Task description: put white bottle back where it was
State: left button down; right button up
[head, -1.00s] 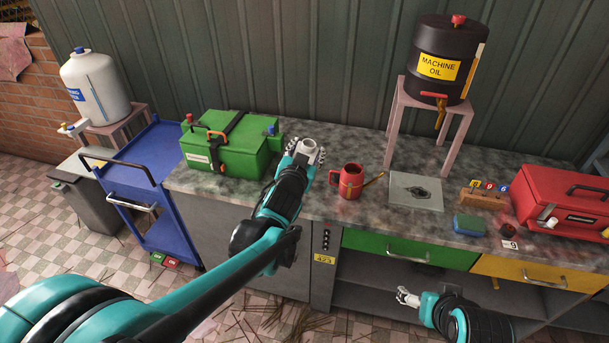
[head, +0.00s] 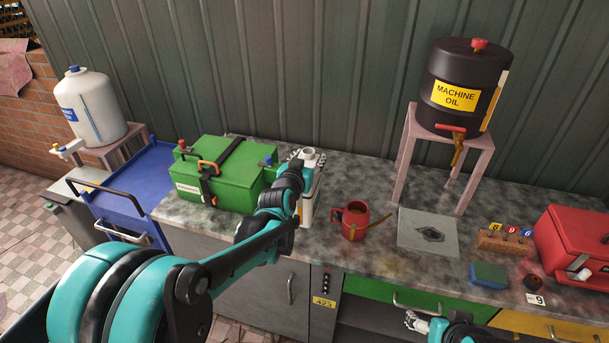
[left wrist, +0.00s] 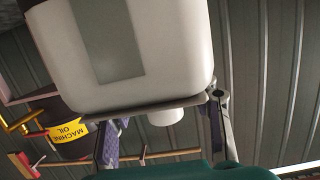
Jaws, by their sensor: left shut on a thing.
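The white bottle (head: 307,203) stands upright at the grey bench top, between the green toolbox and the red mug. My left gripper (head: 300,176) is shut on it, and my arm hides part of its left side. I cannot tell whether its base touches the bench. In the left wrist view the bottle (left wrist: 185,50) fills the top with its grey label and white cap, close to the gripper's fingers (left wrist: 165,125). My right gripper (head: 414,322) is low at the bottom, in front of the green drawer. Its finger state is too small to tell.
A green toolbox (head: 228,178) is just left of the bottle, and a red mug (head: 355,221) just right. A grey plate (head: 427,232) and the stand (head: 404,163) under the black oil drum (head: 462,88) are further right. A blue cart (head: 125,192) is left.

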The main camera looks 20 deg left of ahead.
pick_arm(q)
jog(key=w+a+f+b, duration=0.2)
jog(key=w+f+b, duration=0.1)
jog(key=f, duration=0.3)
jog(key=shift+w+a+f, duration=0.25)
jog(key=shift+w+f, duration=0.1)
jog(key=shift+w, duration=0.15)
jog(key=c, duration=0.7)
grip_release()
jog(key=shift+f, duration=0.15)
